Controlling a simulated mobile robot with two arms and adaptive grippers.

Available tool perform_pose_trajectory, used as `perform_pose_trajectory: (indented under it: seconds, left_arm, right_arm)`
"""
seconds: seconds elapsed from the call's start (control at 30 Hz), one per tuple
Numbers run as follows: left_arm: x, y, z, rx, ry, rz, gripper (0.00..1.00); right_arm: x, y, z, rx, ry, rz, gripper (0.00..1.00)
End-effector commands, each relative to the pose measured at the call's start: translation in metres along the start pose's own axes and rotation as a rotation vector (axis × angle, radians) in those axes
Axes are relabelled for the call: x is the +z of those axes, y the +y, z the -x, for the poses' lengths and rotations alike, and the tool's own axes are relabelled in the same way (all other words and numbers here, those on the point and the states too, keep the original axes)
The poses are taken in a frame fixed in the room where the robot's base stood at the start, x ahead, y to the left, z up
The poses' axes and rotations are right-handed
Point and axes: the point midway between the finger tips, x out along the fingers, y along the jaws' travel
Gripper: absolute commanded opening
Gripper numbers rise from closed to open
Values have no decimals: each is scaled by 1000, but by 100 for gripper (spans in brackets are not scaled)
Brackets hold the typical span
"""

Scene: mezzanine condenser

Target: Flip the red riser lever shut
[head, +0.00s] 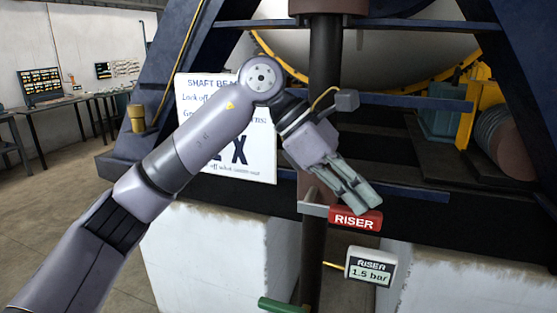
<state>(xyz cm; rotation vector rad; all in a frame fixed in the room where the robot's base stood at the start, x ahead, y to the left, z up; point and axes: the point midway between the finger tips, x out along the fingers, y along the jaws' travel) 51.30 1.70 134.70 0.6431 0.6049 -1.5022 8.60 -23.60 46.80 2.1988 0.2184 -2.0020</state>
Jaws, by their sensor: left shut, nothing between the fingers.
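The red riser lever (355,219), marked "RISER", sticks out level to the right from a pale bracket (312,208) on the dark vertical riser pipe (325,110). My left gripper (362,201) is shut and empty. Its fingertips point down and right and overlap the top edge of the red handle in the picture. I cannot tell whether they touch it. My right gripper is not in view.
A gauge (370,266) reading "RISER 1.5 bar" sits below the lever. A green handle (282,306) is at the pipe's lower end. A white sign (262,165) stands behind my arm. White concrete blocks (215,262) flank the pipe.

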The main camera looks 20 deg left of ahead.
Motion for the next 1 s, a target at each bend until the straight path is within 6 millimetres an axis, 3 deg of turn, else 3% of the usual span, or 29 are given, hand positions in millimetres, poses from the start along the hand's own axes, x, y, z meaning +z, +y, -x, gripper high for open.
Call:
perform_pose_trajectory:
  seconds: [0.03,0.47,0.57,0.77,0.83,1.0]
  left_arm:
    - [-10,-2,-10,-21,24,9,0]
    - [-8,-3,-9,-21,23,7,0]
    - [-1,-5,-1,-18,21,5,0]
    - [30,-12,36,-2,2,-4,0]
    - [38,-11,42,1,0,-5,0]
    - [67,-10,72,3,-1,-4,0]
  right_arm:
    - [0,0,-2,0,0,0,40]
    - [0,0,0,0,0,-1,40]
    - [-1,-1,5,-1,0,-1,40]
    - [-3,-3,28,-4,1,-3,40]
    - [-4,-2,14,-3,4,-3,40]
    - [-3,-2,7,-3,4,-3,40]
